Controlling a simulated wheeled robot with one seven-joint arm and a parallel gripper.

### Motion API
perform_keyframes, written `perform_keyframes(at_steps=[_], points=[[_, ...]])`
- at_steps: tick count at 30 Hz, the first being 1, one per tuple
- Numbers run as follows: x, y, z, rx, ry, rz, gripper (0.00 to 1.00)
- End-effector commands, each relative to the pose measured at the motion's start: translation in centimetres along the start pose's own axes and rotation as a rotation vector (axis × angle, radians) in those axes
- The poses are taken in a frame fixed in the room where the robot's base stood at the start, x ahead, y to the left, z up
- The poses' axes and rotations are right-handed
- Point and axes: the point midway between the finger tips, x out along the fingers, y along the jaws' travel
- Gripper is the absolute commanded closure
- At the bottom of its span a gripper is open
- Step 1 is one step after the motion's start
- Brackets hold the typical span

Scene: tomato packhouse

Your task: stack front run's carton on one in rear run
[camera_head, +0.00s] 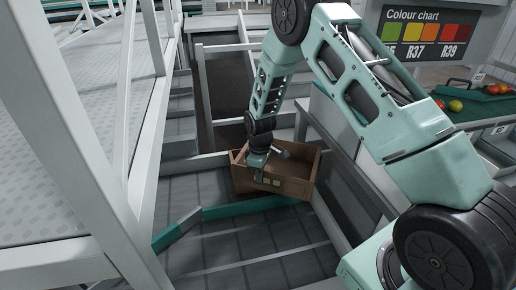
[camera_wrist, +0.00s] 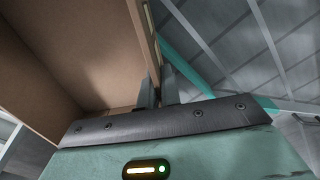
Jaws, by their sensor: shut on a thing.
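A brown open-topped carton (camera_head: 290,184) is in the middle of the head view. My gripper (camera_head: 259,172) is at its near-left side, shut on a carton wall. In the wrist view the carton (camera_wrist: 75,50) fills the upper left, and the two fingers of my gripper (camera_wrist: 158,88) pinch the wall's edge from both sides. The carton looks empty in the part that shows. Whether it hangs clear of the grey surface below or touches it, I cannot tell. No second carton shows in either view.
A teal rail (camera_head: 225,212) crosses the dark grey surface below the carton. White frames (camera_head: 140,150) stand close on the left. A green-topped bench (camera_head: 480,105) with several tomatoes is at the right, below a colour chart (camera_head: 430,35).

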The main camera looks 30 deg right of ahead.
Motion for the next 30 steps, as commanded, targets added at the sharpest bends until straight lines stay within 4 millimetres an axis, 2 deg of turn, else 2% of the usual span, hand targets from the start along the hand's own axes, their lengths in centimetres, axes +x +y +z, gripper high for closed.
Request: perform_keyframes(at_steps=[1, 3, 6, 10, 17, 30], points=[[-0.3, 1.9, -0.8, -0.091, 0.004, 0.002, 1.00], [-0.7, 4.0, -1.7, -0.227, 0.004, 0.002, 1.00], [-1.4, 6.7, -2.5, -0.383, 0.003, 0.001, 1.00], [-2.0, 8.9, -2.9, -0.515, 0.002, 0.001, 1.00], [-2.0, 10.0, -3.1, -0.585, 0.001, -0.001, 1.00], [1.1, 9.9, -3.0, -0.582, 0.001, -0.001, 1.00]])
